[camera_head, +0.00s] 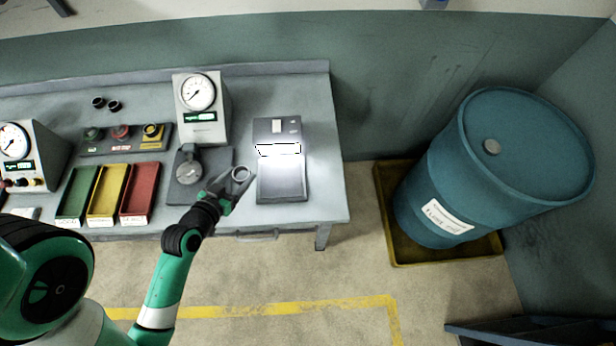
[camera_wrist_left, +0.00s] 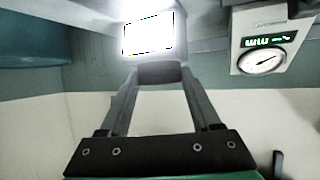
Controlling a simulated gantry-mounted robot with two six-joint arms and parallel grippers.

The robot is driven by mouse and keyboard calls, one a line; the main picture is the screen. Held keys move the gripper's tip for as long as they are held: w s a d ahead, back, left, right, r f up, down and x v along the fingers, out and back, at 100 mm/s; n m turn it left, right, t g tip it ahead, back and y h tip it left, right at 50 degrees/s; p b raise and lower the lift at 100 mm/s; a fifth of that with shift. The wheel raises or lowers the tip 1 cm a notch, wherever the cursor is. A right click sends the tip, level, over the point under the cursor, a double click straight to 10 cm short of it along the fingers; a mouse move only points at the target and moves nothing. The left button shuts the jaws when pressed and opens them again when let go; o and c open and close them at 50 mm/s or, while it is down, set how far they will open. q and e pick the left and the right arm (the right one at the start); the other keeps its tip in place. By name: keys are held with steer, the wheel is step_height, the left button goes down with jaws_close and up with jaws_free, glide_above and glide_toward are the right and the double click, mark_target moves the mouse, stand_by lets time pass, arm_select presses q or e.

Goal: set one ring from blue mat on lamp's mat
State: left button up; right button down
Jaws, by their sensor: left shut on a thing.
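My left gripper (camera_head: 229,184) is shut on a small dark grey ring (camera_head: 241,174) and holds it at its fingertips. The ring also shows between the fingertips in the left wrist view (camera_wrist_left: 160,73). In the head view it appears just left of the lamp's dark mat (camera_head: 283,192), seemingly above the table. The lamp (camera_head: 277,126) has a bright glowing bar, which shows as a white panel in the left wrist view (camera_wrist_left: 148,36). Two dark rings (camera_head: 98,102) stand at the table's back left. I cannot make out a blue mat. My right gripper is not in view.
A dial gauge box (camera_head: 201,112) stands left of the lamp. A round metal device (camera_head: 188,170) sits on a dark mat left of the gripper. Green, yellow and red trays (camera_head: 140,190) lie further left. A blue drum (camera_head: 480,170) stands right of the table (camera_head: 325,190).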

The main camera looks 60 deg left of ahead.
arm_select(q)
steer(key=s+a+n+g+y, duration=0.1)
steer(key=s+a, duration=0.1)
steer(key=s, duration=0.1)
steer(key=b, duration=0.5)
glide_above(280, 184)
step_height(280, 184, down, 10)
steer(key=shift+s+a+r, duration=0.1)
steer(key=shift+s+r, duration=0.05)
steer(key=shift+r, duration=0.05)
steer(key=f, duration=0.1)
steer(key=f+b, duration=0.1)
steer(key=f, duration=0.1)
steer(key=shift+w+b, duration=0.25)
steer(key=shift+b, duration=0.05)
steer(key=shift+f, duration=0.3)
steer(key=shift+f, duration=0.15)
steer(key=o, duration=1.5)
steer(key=shift+c, duration=0.2)
